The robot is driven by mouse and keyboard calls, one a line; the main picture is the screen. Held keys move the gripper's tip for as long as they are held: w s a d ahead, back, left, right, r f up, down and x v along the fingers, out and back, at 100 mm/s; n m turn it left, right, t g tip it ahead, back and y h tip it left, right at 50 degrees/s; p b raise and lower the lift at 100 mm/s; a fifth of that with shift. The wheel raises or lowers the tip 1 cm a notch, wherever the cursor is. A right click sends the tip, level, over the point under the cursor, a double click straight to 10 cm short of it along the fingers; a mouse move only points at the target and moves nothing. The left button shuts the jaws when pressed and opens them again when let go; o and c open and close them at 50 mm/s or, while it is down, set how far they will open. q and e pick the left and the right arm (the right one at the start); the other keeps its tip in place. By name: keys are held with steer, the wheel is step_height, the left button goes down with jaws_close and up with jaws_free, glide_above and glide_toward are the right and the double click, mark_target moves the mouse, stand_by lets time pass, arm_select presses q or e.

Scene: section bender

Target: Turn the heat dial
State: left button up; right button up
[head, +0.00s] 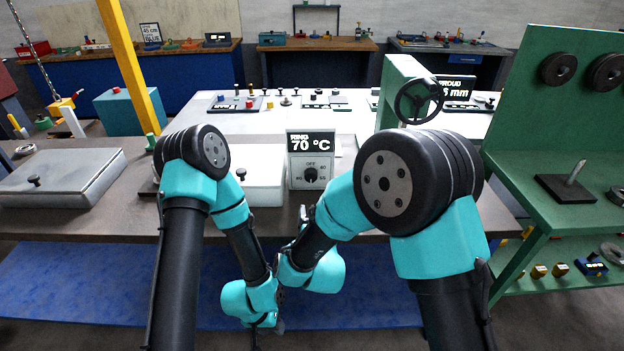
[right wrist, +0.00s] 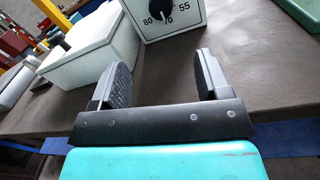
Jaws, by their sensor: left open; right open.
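The heat dial (head: 311,174) is a black round knob on the front of a pale control box (head: 296,158). Its scale shows OFF at the top and 40 at upper right. The display above it reads RING 70 °C.
A white lidded case (head: 257,172) stands just left of the control box. A flat grey case (head: 62,177) lies at far left. A green machine with a handwheel (head: 418,100) stands behind my right arm. The brown tabletop (right wrist: 258,75) before the box is clear.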

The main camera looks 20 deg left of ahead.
mark_target(312, 177)
steer(key=x, duration=1.5)
steer(key=shift+w+a+f, duration=0.1)
steer(key=shift+w, duration=0.3)
steer(key=shift+c, duration=0.3)
steer(key=c, duration=0.9)
steer(key=shift+o, duration=0.2)
